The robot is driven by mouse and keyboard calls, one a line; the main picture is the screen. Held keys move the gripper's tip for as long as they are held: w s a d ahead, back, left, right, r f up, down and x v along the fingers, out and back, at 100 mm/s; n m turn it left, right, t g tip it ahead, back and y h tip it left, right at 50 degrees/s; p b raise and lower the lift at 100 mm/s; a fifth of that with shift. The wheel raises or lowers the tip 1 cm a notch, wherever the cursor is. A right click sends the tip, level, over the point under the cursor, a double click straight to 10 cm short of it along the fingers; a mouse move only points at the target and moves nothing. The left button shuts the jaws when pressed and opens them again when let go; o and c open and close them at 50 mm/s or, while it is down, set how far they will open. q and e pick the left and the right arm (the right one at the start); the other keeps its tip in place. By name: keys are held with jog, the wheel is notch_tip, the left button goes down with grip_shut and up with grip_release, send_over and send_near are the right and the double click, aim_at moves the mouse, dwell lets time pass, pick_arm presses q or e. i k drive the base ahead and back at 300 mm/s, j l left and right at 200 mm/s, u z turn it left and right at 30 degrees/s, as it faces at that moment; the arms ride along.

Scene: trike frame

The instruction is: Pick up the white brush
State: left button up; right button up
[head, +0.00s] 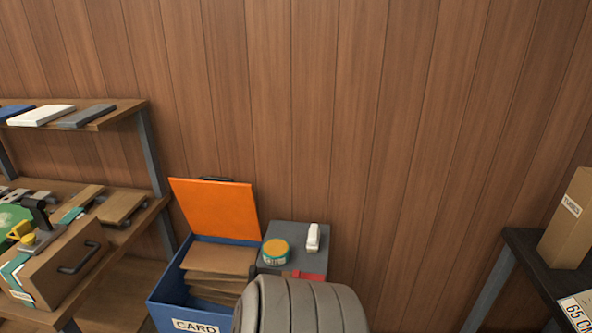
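A small white upright object (313,238), which looks like the white brush, stands on top of a grey box (340,240) against the wooden wall. Its details are too small to make out for certain. A round orange-topped tin with a green side (276,252) stands to its left on the same box. Neither of my grippers shows in the head view, and nothing touches the white object.
A grey ribbed rounded form (305,308) hides the grey box's lower front. A blue bin (167,291) with an orange lid (215,207) holds brown card pieces. Loaded shelves (135,228) stand left; a dark table (520,245) with a carton (570,220) stands right.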

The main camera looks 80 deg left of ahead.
aim_at(313, 232)
jog(key=u, duration=2.6)
jog(key=z, duration=2.65)
jog(key=u, duration=2.55)
jog(key=z, duration=0.35)
